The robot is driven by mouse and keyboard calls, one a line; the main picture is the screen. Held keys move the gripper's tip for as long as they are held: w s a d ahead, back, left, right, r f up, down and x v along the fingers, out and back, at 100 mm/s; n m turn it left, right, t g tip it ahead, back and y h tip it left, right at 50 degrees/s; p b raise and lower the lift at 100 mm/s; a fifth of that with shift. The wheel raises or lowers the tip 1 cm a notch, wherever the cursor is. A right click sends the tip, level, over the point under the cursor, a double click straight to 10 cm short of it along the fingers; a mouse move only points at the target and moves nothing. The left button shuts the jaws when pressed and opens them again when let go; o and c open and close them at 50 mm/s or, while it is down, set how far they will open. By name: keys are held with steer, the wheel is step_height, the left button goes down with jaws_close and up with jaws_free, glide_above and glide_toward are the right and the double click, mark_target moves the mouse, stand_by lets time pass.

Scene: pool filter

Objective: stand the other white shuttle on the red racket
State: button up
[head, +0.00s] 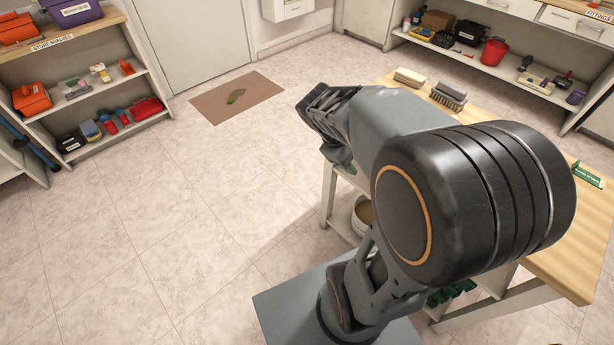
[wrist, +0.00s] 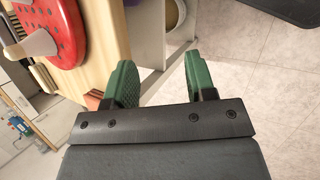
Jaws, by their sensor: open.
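The red racket (wrist: 68,25), with dark holes in its face, lies on the wooden table at the upper left of the wrist view. A white cone-shaped piece (wrist: 40,43), likely a shuttle, shows against it at the left; I cannot tell whether it stands on the racket. No second white shuttle can be made out. My gripper (wrist: 160,70) has green fingers spread apart with nothing between them. It is beside the table edge, to the right of the racket in the wrist view. In the head view my arm hides the racket and much of the table.
The wooden table (head: 560,262) carries brushes (head: 448,95) at its far end and a green sign (head: 588,175) at the right. A round container (head: 363,212) sits underneath. Shelves (head: 90,92) stand at the left. The tiled floor (head: 170,210) is open around a brown mat (head: 222,106).

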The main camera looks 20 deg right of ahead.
steer(key=s+a+m+t+y, duration=0.1)
steer(key=a+m+t+y, duration=0.3)
steer(key=a, duration=0.9)
steer(key=shift+a+r+m+t+y, duration=0.25)
steer(key=shift+t+y, duration=0.25)
steer(key=shift+y, duration=0.4)
step_height(320, 180, up, 16)
steer(key=p, duration=1.5)
steer(key=shift+s+a+r+t, duration=0.15)
steer(key=shift+a+t, duration=0.15)
steer(key=shift+a, duration=0.15)
